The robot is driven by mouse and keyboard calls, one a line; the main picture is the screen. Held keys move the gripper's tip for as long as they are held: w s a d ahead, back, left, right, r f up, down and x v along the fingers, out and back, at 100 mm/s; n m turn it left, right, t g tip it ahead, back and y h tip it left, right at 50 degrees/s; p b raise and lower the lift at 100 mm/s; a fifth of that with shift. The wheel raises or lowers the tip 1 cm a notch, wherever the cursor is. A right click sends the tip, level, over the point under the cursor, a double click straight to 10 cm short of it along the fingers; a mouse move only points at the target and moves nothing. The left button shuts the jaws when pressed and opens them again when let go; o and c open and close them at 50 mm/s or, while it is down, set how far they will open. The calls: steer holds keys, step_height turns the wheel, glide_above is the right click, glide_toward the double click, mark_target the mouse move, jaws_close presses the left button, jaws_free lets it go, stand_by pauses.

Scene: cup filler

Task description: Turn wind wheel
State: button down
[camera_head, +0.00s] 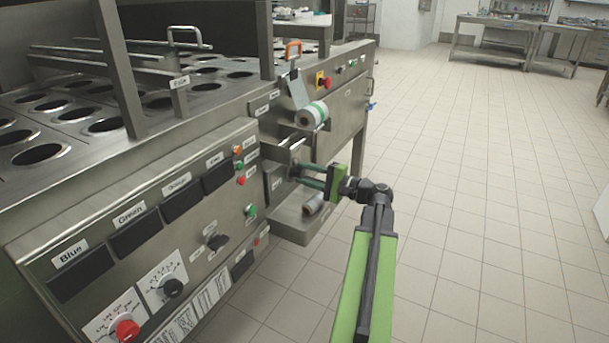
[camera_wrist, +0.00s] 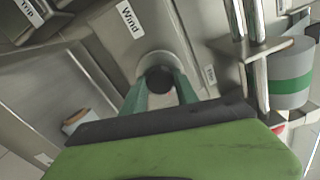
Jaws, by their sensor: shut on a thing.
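The wind wheel shows in the wrist view as a dark round knob (camera_wrist: 158,80) on a light collar, just below a plate labelled "Wind" (camera_wrist: 130,18). My gripper (camera_wrist: 160,92) has its two green fingers closed around the knob, one on each side. In the head view my gripper (camera_head: 300,176) reaches left from the green arm to the recess in the machine's end. The wheel is too small there to make out, and the fingers hide part of it.
A roll with a green band (camera_head: 312,114) hangs on the machine above my gripper; it also shows at right in the wrist view (camera_wrist: 290,88). A metal tray (camera_head: 290,222) with a small roll (camera_head: 313,204) lies below. The tiled floor (camera_head: 480,200) at right is clear.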

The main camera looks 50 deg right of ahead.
steer(key=m, duration=1.2)
steer(key=shift+m, duration=0.4)
steer(key=m, duration=1.1)
steer(key=shift+f, duration=0.1)
steer(key=shift+m, duration=0.4)
steer(key=c, duration=0.9)
jaws_free()
steer(key=shift+c, duration=0.2)
